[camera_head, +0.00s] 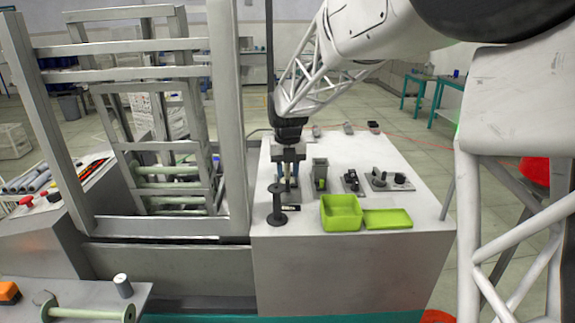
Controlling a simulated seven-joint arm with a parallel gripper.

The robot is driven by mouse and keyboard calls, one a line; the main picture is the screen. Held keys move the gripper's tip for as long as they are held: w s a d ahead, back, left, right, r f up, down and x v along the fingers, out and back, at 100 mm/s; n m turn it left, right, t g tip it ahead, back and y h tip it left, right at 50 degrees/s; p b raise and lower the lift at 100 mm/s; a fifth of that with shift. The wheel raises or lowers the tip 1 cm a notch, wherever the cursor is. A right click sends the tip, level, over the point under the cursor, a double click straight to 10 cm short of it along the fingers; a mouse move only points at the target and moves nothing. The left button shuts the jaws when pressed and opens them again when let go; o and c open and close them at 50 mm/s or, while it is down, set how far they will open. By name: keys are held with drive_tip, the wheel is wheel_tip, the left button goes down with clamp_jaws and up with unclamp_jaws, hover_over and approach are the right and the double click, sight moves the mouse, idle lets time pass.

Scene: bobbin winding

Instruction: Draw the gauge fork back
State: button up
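My gripper (288,172) points straight down over the left part of the white bench top, just behind a dark bobbin (277,207). Its fingers are low, close to a small grey upright part between or behind them. I cannot tell whether they touch it or are closed on it. I cannot single out the gauge fork for sure. A small black piece with a pale mark (291,208) lies just right of the bobbin. The bobbin stands upright with wide flanges.
A grey holder with a green part (320,174) stands right of my gripper. Two dark fixtures (352,182) (381,179) sit further right. A green open box (341,212) and a green tray (388,218) are at the front edge. A metal frame (236,120) rises close on the left.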

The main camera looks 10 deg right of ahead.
sight(288, 181)
drive_tip(key=shift+f, duration=1.5)
drive_tip(key=shift+c, duration=0.3)
drive_tip(key=c, duration=0.5)
drive_tip(key=shift+o, duration=0.2)
